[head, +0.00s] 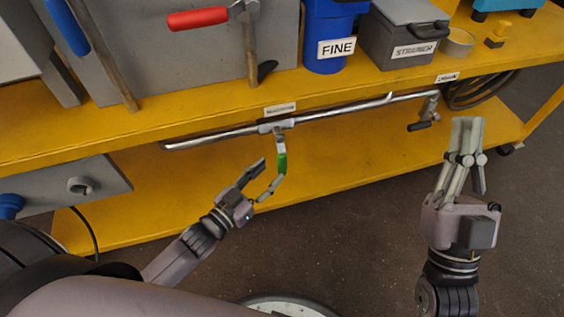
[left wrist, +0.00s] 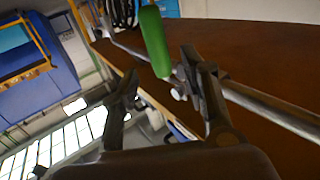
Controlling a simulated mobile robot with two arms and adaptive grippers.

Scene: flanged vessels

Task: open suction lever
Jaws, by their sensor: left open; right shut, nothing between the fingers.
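The lever with a green handle (head: 281,163) hangs down from a grey metal pipe (head: 215,137) under the yellow shelf edge, below a small label (head: 280,108) too blurred to read. In the left wrist view the green handle (left wrist: 154,40) shows between the directions of the two fingers, nearer the right one. My left gripper (head: 271,171) is open and empty at the lower end of the handle; I cannot tell whether a finger touches it. My right gripper (head: 467,121) is shut and empty, to the right of the lever, in front of the bench.
Above are a red-handled lever (head: 198,19), a blue bin (head: 329,40) marked FINE and a grey box (head: 402,35) marked STRAINER. A second small lever (head: 420,125) hangs near the pipe's right end. The lower yellow shelf (head: 330,160) is mostly bare.

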